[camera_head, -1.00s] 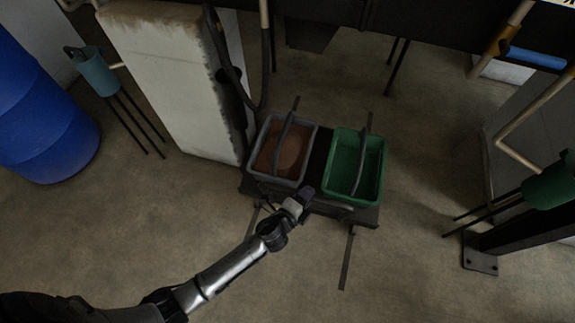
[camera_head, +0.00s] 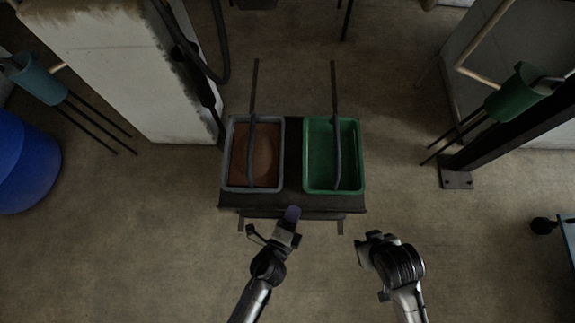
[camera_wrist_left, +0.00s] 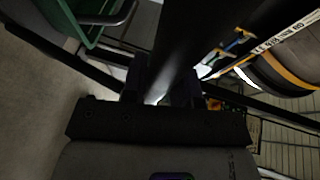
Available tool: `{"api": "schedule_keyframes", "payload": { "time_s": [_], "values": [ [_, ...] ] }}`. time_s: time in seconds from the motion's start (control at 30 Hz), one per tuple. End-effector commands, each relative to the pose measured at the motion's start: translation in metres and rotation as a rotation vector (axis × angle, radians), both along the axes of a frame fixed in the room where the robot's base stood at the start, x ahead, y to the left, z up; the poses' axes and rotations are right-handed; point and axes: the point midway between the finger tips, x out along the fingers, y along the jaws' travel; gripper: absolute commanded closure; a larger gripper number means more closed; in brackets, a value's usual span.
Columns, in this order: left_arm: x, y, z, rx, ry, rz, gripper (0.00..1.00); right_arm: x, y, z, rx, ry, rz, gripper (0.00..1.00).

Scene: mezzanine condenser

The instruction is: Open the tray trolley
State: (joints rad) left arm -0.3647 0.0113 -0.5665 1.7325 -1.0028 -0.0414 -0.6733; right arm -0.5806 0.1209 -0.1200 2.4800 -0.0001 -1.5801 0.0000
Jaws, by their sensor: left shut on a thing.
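The tray trolley (camera_head: 294,200) is a low dark frame on the floor. It carries a grey tray (camera_head: 225,165) with a brown inside and a green tray (camera_head: 345,150), side by side. A dark upright bar crosses over each tray. My left gripper (camera_head: 292,213) is at the middle of the trolley's near edge, shut on a dark bar-like part of it. In the left wrist view the fingers (camera_wrist_left: 160,92) close around this dark bar (camera_wrist_left: 185,45). My right gripper (camera_head: 368,250) hangs apart, right of and nearer than the trolley; its jaw gap is unclear.
A pale wall block (camera_head: 130,75) with a dark hose stands close on the trolley's left. A blue barrel (camera_head: 25,165) is at far left. A dark post with a floor plate (camera_head: 456,180) stands to the right. The floor in front of the trolley is clear.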

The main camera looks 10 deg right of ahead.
Motion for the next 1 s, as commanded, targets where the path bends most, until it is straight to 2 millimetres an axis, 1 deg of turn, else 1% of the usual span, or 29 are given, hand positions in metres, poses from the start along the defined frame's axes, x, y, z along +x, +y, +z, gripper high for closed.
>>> {"api": "schedule_keyframes", "payload": {
  "time_s": [0.03,0.4,0.43,0.6,0.67,0.7,1.0],
  "values": [
    [-0.0006,-0.002,0.0037,-0.006,-0.006,-0.005,1.0,-0.0001,-0.0005,0.0005,-0.002,0.0,0.002,0.57],
    [-0.002,-0.0026,0.0034,-0.006,-0.007,-0.008,1.0,-0.0001,-0.001,0.0004,-0.004,0.0,0.002,0.57],
    [-0.002,-0.0026,0.0034,-0.006,-0.007,-0.008,0.71,-0.0002,-0.0009,0.0004,-0.003,0.001,0.002,0.57],
    [-0.0021,-0.0021,0.002,-0.003,-0.003,-0.007,0.54,0.0,-0.0003,0.0003,-0.001,0.001,0.001,0.57],
    [-0.0022,-0.0019,0.0016,-0.003,-0.002,-0.006,0.49,-0.0001,0.0,0.0003,0.0,0.0,0.0,0.57],
    [-0.0023,-0.0018,0.0013,-0.003,-0.002,-0.006,0.48,0.0,0.0002,0.0003,0.001,0.0,0.0,0.57],
    [-0.0025,-0.0012,0.0001,-0.001,0.0,-0.005,0.48,0.0,0.0014,0.0001,0.005,0.001,-0.003,0.57]
  ]
}}
